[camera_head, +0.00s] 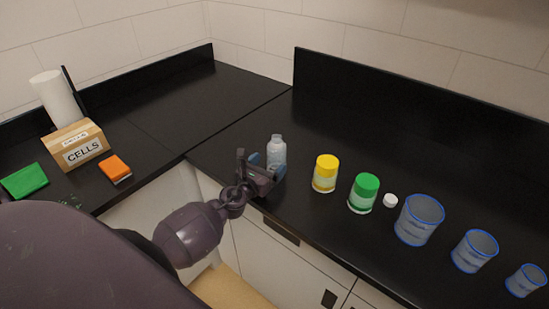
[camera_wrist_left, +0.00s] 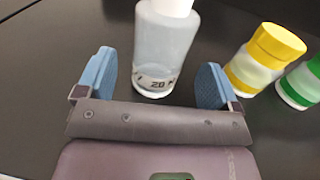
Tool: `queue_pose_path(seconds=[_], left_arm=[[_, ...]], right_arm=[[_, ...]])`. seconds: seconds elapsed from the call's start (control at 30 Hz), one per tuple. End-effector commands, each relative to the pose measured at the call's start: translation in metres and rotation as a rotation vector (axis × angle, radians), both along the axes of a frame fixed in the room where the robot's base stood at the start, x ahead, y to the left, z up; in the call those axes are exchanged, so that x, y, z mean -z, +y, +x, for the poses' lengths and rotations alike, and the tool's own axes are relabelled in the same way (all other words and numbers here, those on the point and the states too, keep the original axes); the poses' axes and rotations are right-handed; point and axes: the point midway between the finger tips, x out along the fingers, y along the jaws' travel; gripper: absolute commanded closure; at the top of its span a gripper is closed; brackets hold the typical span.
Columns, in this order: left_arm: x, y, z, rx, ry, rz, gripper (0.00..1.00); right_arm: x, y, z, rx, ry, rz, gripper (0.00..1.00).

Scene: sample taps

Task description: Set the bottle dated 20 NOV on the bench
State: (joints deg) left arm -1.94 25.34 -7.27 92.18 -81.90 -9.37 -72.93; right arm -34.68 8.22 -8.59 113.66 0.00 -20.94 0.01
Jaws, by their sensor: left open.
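A clear bottle with a white cap (camera_head: 277,152) stands upright on the black bench (camera_head: 215,102), near its front edge. In the left wrist view the same bottle (camera_wrist_left: 165,45) shows a label band near its base; "20" is readable, the rest of the date is not. My left gripper (camera_head: 258,165) is open, its blue finger pads (camera_wrist_left: 155,85) apart with the bottle's base just beyond and between them. I cannot tell that either pad touches it. My right gripper is not in view.
To the right stand a yellow-lidded jar (camera_head: 326,173), a green-lidded jar (camera_head: 364,193), a small white cap (camera_head: 390,200) and blue-rimmed containers (camera_head: 419,219). On the left are a CELLS box (camera_head: 78,145), an orange block (camera_head: 115,168), a green block (camera_head: 25,181) and a paper roll (camera_head: 55,98). The back bench is clear.

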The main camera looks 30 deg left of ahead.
Motion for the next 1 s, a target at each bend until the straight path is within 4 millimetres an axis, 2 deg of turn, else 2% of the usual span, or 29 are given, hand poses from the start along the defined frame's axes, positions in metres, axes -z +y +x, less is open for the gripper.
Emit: queue_pose_path(seconds=[0.03,0.2,0.4,0.6,1.0], left_arm=[[0.001,0.0,-0.011,0.001,0.002,0.0,0.13],[0.001,-0.002,-0.04,0.001,0.002,0.0,0.13],[0.001,-0.002,-0.063,0.0,0.001,0.0,0.13],[0.0,-0.003,-0.072,0.0,0.0,0.0,0.13],[0.0,-0.003,-0.073,0.001,0.0,0.0,0.13]], right_arm=[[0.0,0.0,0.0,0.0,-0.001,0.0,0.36],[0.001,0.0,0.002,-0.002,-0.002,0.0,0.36],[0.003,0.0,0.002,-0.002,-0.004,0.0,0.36],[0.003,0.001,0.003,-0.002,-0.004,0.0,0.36],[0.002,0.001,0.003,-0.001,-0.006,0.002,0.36]])
